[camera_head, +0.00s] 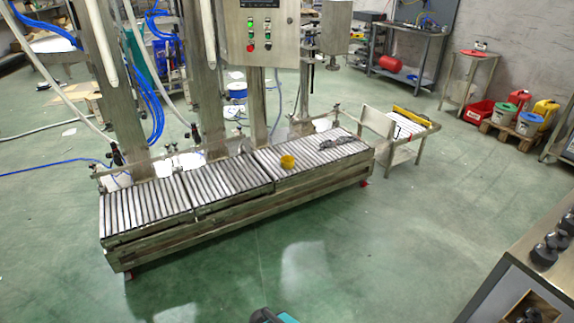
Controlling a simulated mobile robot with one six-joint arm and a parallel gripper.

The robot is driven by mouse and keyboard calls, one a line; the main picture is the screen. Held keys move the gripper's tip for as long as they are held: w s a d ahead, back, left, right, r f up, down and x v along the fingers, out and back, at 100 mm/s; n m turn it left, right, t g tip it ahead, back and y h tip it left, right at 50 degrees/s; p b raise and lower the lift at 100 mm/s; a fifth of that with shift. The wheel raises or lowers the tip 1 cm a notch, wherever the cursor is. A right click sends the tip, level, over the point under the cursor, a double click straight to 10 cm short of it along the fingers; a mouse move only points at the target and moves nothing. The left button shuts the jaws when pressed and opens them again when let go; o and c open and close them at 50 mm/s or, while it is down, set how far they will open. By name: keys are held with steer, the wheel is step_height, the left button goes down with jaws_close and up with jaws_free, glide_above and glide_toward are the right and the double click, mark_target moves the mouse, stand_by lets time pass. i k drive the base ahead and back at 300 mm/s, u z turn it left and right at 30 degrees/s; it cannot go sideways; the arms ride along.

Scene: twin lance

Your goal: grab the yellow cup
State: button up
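The yellow cup (287,162) is small and stands on the metal roller conveyor (232,183), right of its middle. It looks upright, and nothing touches it from above. Only a small teal and dark shape shows at the bottom edge of the head view, and I cannot tell what it is. My gripper is not in view.
A dark grey object (336,142) lies on the conveyor right of the cup. A control panel (262,32) and posts stand behind the conveyor. A bench with dark knobs (543,254) is at the lower right. The green floor (330,250) in front is clear.

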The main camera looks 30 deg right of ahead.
mark_target(287, 161)
steer(key=z, duration=0.55)
steer(key=i, duration=1.7)
steer(key=u, duration=0.7)
steer(key=i, duration=0.7)
steer(key=u, duration=0.45)
